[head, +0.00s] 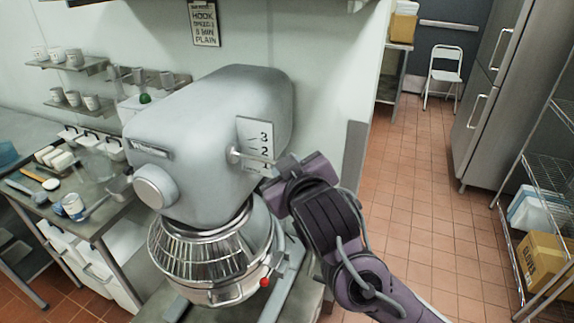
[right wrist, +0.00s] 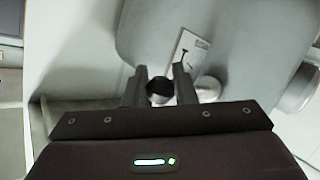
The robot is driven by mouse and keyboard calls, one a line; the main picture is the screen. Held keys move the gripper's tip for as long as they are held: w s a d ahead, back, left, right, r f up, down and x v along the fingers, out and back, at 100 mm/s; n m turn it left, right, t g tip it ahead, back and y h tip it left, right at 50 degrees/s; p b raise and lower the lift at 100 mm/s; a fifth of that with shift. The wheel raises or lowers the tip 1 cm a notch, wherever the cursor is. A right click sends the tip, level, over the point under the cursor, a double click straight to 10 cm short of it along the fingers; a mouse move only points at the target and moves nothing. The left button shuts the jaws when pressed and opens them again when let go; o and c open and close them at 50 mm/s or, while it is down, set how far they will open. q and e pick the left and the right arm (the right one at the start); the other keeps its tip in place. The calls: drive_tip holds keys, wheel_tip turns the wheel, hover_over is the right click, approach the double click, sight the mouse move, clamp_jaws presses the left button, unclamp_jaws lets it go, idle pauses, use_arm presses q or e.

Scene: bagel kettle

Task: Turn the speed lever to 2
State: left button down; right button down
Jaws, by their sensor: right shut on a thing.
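The grey mixer (head: 225,105) has a white speed plate (head: 253,132) on its side, marked 3 and 2 from the top, with a lower mark partly covered. The speed lever (head: 250,158) is a thin rod running from its pivot to the right across the plate, close to the 2. My right gripper (head: 284,167) is at the lever's outer end. In the right wrist view my right gripper (right wrist: 160,84) is shut on the lever's dark round knob (right wrist: 159,91), between the two fingers. The plate (right wrist: 186,47) also shows there. My left gripper is out of view.
The mixer's caged bowl (head: 205,255) is below the head, with a red knob (head: 264,282) low on its right. A cluttered worktable (head: 95,222) stands at the left. A shelf with boxes (head: 545,260) stands at the right. The tiled floor between (head: 440,220) is clear.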

drive_tip(key=c, duration=1.4)
unclamp_jaws()
drive_tip(key=shift+r, duration=0.2)
drive_tip(key=shift+c, duration=0.2)
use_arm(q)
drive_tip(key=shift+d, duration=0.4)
use_arm(e)
drive_tip(key=shift+o, duration=1.3)
drive_tip(key=shift+a+f, duration=0.1)
drive_tip(key=shift+f, duration=0.05)
drive_tip(key=shift+s, duration=0.15)
use_arm(q)
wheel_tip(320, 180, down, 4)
drive_tip(key=b, duration=0.4)
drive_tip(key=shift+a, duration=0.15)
use_arm(e)
drive_tip(key=v, duration=0.7)
drive_tip(key=shift+s, duration=0.25)
